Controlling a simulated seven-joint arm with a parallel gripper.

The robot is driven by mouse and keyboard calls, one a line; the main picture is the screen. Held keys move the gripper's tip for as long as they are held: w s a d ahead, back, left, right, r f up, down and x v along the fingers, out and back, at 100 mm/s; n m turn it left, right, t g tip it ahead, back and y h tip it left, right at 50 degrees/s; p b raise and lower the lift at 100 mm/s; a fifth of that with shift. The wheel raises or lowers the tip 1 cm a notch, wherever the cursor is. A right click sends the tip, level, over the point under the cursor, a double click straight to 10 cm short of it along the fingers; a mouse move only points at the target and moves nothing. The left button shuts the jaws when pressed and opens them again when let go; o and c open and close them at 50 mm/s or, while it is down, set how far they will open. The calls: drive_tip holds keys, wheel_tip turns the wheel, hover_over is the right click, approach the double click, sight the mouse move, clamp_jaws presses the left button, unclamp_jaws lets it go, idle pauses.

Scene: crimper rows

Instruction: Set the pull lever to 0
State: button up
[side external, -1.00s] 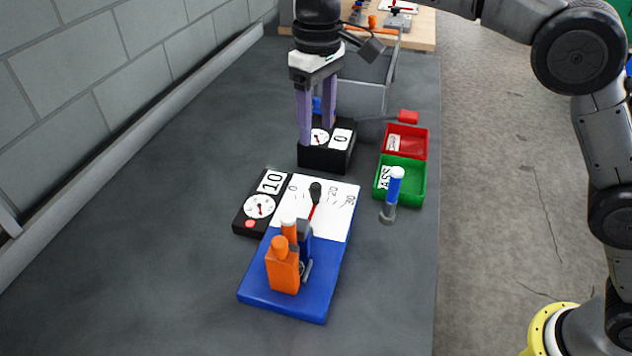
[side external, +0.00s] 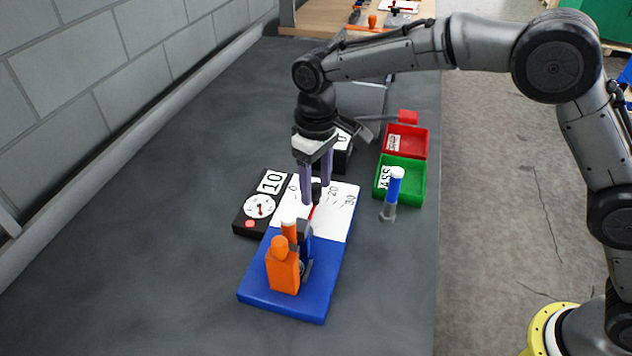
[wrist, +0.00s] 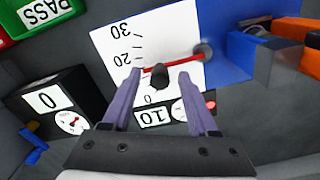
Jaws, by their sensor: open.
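The pull lever is a red arm (wrist: 178,63) with a black knob (wrist: 157,77), on a white scale plate (wrist: 105,45) fixed to a blue base (side external: 283,301). In the wrist view its red tip points a little to the 0 side of the 20 mark; the 10 mark is not readable, possibly behind a finger. My gripper (side external: 316,195) is open, its purple fingers pointing down over the plate. In the wrist view the knob shows between the fingertips (wrist: 159,75); contact with it cannot be told.
An orange bottle-like part (side external: 283,270) stands on the blue base. A black dial box labelled 10 (side external: 259,207) adjoins the plate; another labelled 0 (wrist: 55,103) stands behind.

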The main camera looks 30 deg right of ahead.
clamp_jaws()
idle(0.3)
idle(1.2)
